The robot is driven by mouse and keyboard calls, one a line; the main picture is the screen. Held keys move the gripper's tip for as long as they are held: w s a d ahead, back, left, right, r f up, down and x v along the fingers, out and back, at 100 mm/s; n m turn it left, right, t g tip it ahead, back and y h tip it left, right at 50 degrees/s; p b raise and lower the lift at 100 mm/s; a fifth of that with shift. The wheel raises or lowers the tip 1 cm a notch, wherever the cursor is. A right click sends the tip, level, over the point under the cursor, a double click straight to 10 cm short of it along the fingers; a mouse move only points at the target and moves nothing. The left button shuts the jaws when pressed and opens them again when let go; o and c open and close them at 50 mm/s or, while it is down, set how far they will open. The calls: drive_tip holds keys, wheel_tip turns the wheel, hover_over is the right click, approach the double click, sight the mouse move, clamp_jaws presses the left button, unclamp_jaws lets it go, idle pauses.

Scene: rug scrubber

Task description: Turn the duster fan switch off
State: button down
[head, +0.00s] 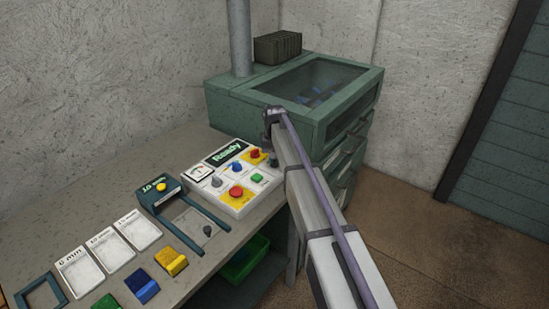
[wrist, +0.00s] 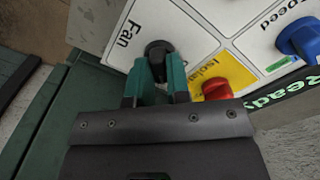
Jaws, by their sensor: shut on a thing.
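The duster fan switch (wrist: 158,50) is a small black knob beside the printed word "Fan" on the white control panel (wrist: 185,32). In the wrist view my gripper (wrist: 162,76) has its two teal fingers closed on this knob from both sides. Which way the switch is set cannot be told. In the head view the control panel (head: 228,205) sits on the bench, and my gripper (head: 270,152) is at its far right corner. There the arm and fingers largely hide the switch.
A red knob (wrist: 217,89) sits close beside my fingers, and a blue knob (wrist: 300,40) is farther right. The green glass-topped cabinet (head: 230,105) stands right behind the panel. Coloured blocks, white trays (head: 85,272) and a dark frame (head: 40,295) occupy the bench's front left.

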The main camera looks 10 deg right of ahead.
drive_tip(key=n, duration=0.4)
drive_tip(key=shift+n, duration=0.3)
drive_tip(key=n, duration=0.4)
idle(0.4)
drive_tip(key=c, duration=1.1)
unclamp_jaws()
drive_tip(key=shift+r, duration=0.1)
wheel_tip(320, 180, up, 11)
drive_tip(key=p, duration=1)
drive_tip(key=shift+f+p, duration=0.2)
drive_tip(key=shift+p, duration=0.2)
